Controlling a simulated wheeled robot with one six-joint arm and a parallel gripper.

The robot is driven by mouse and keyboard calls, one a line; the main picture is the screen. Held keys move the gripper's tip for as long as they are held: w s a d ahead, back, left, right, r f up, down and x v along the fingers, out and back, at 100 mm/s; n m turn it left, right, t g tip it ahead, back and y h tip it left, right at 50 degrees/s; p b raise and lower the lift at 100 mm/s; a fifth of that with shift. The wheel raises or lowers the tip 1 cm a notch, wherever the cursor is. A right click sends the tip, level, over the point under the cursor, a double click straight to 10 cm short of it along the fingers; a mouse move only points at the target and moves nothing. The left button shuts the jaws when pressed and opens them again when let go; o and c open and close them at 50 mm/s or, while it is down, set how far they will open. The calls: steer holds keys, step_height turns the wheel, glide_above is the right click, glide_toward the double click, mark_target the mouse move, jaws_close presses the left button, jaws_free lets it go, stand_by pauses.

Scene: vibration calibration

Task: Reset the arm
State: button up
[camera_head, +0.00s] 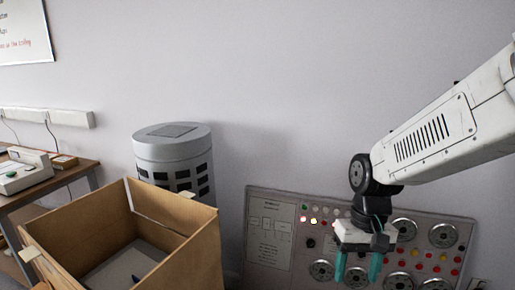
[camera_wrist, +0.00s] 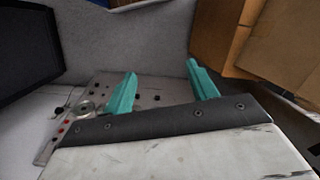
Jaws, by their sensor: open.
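My arm reaches in from the right in the head view. My gripper (camera_head: 357,268) hangs down at its end, in front of the control panel (camera_head: 268,238). Its two teal fingers are apart, with nothing between them. In the wrist view my gripper (camera_wrist: 163,88) also shows open and empty, with the panel (camera_wrist: 92,92) behind and to the left of the fingers. The gripper hides part of the panel's dials and lights. I cannot tell how far the fingertips are from the panel.
An open cardboard box (camera_head: 190,262) stands at the lower left, with a grey flat thing inside. A grey cylinder (camera_head: 172,148) stands behind it. A wooden desk (camera_head: 75,172) with a device (camera_head: 24,172) is at the far left. The wall above the panel is bare.

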steer(key=s+d+r+t, duration=0.1)
steer(key=s+d+r, duration=0.2)
steer(key=s+r, duration=0.2)
steer(key=s+d+r+t, duration=0.2)
steer(key=s+r, duration=0.3)
steer(key=s, duration=0.5)
steer(key=shift+d+r+h, duration=0.35)
steer(key=shift+d+h, duration=0.05)
steer(key=shift+d, duration=0.05)
